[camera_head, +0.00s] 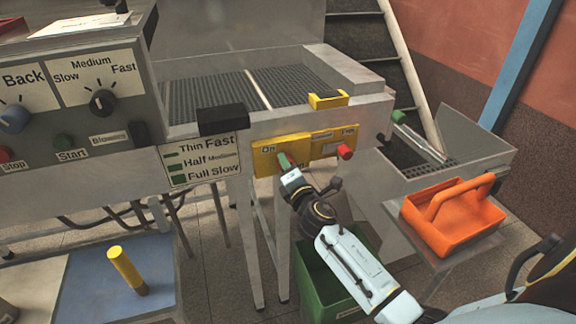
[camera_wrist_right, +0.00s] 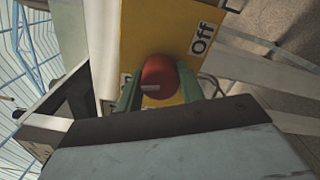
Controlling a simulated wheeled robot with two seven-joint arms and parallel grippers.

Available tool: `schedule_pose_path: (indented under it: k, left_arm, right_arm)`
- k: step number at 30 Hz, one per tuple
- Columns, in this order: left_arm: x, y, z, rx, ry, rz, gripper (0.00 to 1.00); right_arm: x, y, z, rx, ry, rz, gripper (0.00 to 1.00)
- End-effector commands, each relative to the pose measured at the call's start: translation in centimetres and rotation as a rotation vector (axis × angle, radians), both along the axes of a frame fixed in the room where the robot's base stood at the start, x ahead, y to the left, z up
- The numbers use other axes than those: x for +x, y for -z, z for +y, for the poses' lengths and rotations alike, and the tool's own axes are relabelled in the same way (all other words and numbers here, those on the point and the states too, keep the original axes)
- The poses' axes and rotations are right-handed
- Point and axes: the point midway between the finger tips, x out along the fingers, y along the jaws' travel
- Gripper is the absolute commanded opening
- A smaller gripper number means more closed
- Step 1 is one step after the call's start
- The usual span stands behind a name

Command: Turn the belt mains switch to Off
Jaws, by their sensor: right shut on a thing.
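The yellow switch panel (camera_head: 296,152) is on the front of the metal conveyor frame, with an "On" label near its left end. My right gripper (camera_head: 285,162) reaches up to the left part of this panel, and its green fingers cover what lies behind them. In the wrist view, a red round knob (camera_wrist_right: 159,77) with a white mark sits between the green fingers of my right gripper (camera_wrist_right: 157,92), which are shut on it. An "Off" label (camera_wrist_right: 202,38) is on the yellow panel beside the knob, up and to the right. My left gripper is not in view.
A red button (camera_head: 345,151) stands out from the panel's right part. A green bin (camera_head: 330,280) is below my right arm. An orange carrier (camera_head: 455,217) is at the right. A control box (camera_head: 85,95) with dials is at the left.

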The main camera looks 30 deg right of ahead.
Motion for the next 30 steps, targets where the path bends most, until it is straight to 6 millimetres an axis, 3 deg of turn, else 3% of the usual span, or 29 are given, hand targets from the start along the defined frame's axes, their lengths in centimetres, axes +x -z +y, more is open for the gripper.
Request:
schedule_pose_path:
  k: [15,30]
  left_arm:
    - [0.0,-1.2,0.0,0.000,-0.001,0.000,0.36]
    - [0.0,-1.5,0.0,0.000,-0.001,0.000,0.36]
  right_arm:
    - [0.0,0.0,0.0,-0.403,-0.001,0.097,0.15]
    - [0.0,0.1,0.0,-0.530,0.000,0.129,0.15]
